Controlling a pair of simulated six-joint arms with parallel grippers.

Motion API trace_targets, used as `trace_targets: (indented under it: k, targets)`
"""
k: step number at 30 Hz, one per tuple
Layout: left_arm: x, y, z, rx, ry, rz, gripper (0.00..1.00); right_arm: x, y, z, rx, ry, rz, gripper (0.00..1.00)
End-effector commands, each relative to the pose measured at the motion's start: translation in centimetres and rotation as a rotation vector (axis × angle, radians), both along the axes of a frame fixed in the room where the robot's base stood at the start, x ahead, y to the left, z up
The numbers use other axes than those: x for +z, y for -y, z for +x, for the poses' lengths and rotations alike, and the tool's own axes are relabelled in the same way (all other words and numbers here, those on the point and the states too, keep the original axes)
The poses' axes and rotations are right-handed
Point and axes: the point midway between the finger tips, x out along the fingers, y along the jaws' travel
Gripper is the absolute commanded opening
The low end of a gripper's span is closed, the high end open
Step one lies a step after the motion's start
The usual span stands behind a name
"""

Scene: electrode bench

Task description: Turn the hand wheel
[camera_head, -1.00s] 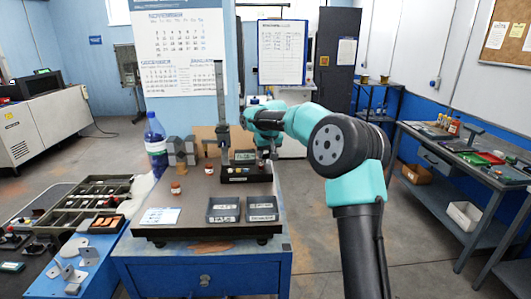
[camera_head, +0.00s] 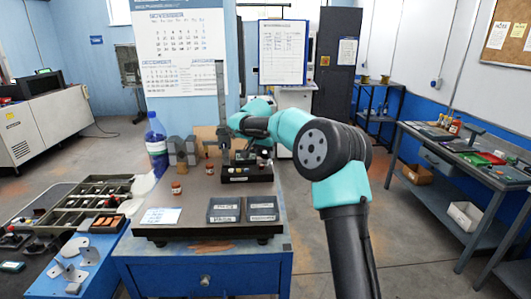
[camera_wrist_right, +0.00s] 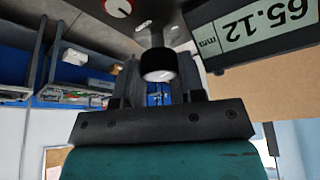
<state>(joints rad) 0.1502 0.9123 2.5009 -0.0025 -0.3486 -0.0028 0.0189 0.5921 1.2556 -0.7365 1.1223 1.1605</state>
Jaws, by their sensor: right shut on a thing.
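The hand wheel (camera_wrist_right: 157,66) is a small black knob with a pale metal end in the right wrist view. It sits between the dark fingers of my right gripper (camera_wrist_right: 160,88), which is shut on it. A digital display (camera_wrist_right: 254,28) beside it reads 65.12 mm, upside down in this view. In the head view the gauge has a tall grey column (camera_head: 220,90) on a black base (camera_head: 247,173) on the bench. My right arm covers most of the gripper and wheel there. My left gripper is not in view.
Two black cases (camera_head: 224,210) and a paper card (camera_head: 161,216) lie on the dark bench plate (camera_head: 190,234). Small jars (camera_head: 176,187) and a blue bottle (camera_head: 155,145) stand left of the gauge. A compartment tray (camera_head: 95,205) lies further left.

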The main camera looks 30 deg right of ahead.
Motion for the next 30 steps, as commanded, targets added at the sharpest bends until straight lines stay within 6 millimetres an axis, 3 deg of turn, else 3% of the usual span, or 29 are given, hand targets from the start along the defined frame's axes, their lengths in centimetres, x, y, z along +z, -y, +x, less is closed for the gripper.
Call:
trace_targets:
  k: [15,30]
  targets:
    - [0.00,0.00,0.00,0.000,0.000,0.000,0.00,0.01,-0.08,0.18,-0.365,0.001,0.000,0.13]
    - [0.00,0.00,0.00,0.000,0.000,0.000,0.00,0.03,-0.07,0.17,-0.417,0.000,0.001,0.13]
